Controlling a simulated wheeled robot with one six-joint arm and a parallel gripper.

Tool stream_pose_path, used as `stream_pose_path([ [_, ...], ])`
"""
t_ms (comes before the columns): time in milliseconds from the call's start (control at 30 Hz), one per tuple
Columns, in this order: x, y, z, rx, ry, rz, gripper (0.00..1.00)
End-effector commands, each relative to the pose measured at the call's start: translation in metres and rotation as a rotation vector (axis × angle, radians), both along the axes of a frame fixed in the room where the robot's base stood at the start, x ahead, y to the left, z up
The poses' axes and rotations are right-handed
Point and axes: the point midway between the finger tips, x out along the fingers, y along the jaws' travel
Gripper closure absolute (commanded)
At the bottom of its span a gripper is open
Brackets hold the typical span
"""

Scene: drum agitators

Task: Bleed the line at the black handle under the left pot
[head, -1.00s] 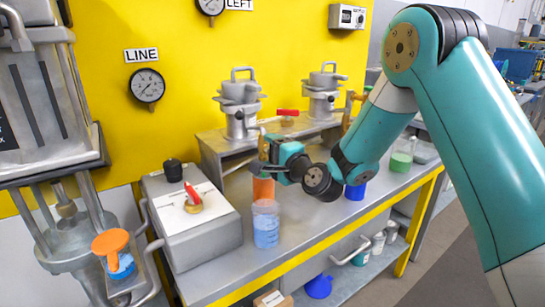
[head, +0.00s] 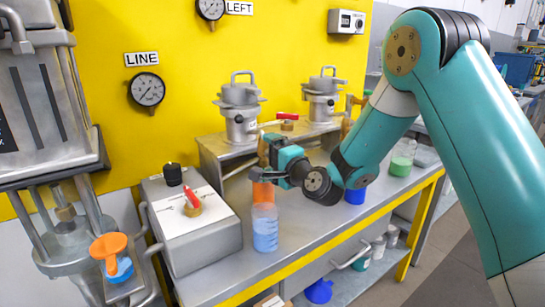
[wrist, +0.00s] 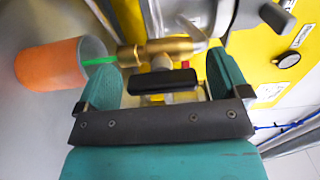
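The left pot (head: 240,112) is a grey lidded vessel on a raised metal shelf; its lower side shows in the wrist view (wrist: 185,18). Under it is a brass valve (wrist: 165,50) with a black handle (wrist: 163,81). The handle lies across the wrist picture, roughly in line with the valve body. My gripper (wrist: 166,66) has its fingers wide apart, one at each end of the handle, with narrow gaps seeming to show. A green streak (wrist: 100,61) runs from the valve's outlet into an orange cup (wrist: 48,72). The cup stands below the shelf in the head view (head: 263,191).
A grey box (head: 195,225) with a red lever is to the left. The second pot (head: 323,97), a blue cup (head: 355,193) and a green-filled bottle (head: 401,158) are to the right.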

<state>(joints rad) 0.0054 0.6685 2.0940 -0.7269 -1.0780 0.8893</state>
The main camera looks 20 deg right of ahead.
Motion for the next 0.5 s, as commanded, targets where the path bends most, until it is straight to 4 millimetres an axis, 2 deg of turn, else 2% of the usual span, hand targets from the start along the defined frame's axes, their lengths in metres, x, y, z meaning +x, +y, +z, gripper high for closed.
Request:
stream_pose_path([
  [167,-0.003,-0.002,-0.001,0.000,-0.001,-0.001,0.06],
  [267,-0.013,-0.005,-0.003,0.001,-0.001,-0.002,0.06],
  [367,-0.031,-0.012,-0.005,0.003,-0.001,-0.004,0.06],
  [500,-0.066,-0.023,-0.008,0.002,-0.002,-0.005,0.06],
])
